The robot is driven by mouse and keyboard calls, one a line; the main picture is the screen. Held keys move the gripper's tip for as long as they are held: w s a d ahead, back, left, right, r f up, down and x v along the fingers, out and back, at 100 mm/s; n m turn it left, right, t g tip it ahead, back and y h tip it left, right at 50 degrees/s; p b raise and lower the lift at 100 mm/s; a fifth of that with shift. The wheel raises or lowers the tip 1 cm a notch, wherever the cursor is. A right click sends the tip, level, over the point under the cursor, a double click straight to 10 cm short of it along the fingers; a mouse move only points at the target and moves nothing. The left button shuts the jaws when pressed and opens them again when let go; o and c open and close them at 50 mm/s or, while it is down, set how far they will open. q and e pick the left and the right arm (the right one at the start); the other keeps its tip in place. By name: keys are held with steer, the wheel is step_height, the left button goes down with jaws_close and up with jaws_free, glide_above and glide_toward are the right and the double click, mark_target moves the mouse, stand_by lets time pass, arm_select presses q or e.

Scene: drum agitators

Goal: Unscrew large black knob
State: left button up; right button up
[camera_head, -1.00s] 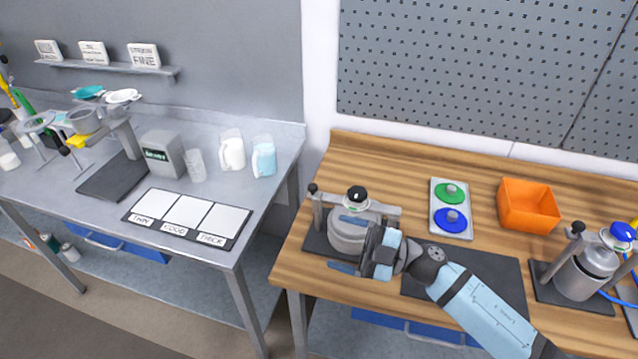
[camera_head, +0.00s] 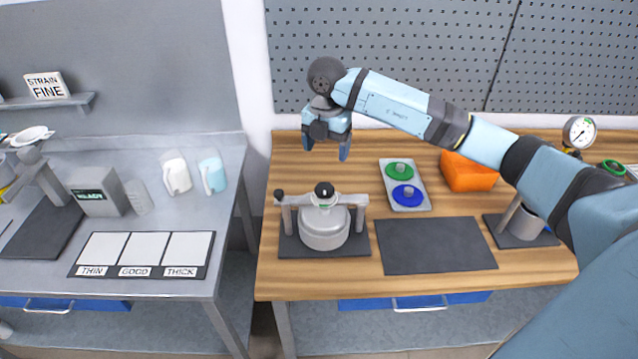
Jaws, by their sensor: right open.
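The large black knob (camera_head: 323,191) sits on top of a round grey metal pot (camera_head: 324,228), held under a crossbar clamp on a dark mat. A smaller black knob (camera_head: 279,195) is at the left end of the clamp frame. My right gripper (camera_head: 327,152) is open and empty, pointing down, above and behind the large black knob in the picture and apart from it. My left gripper is not in view.
A grey tray (camera_head: 421,202) holds a green and a blue disc. An empty dark mat (camera_head: 435,262) lies right of the pot. My right arm partly hides another vessel (camera_head: 525,222).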

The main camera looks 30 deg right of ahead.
mark_target(325, 187)
step_height(325, 187, down, 11)
steer(key=p, duration=0.2)
steer(key=shift+a+p, duration=0.1)
steer(key=shift+p, duration=0.2)
steer(key=shift+f, duration=0.35)
steer(key=shift+c, duration=0.2)
steer(key=c, duration=0.9)
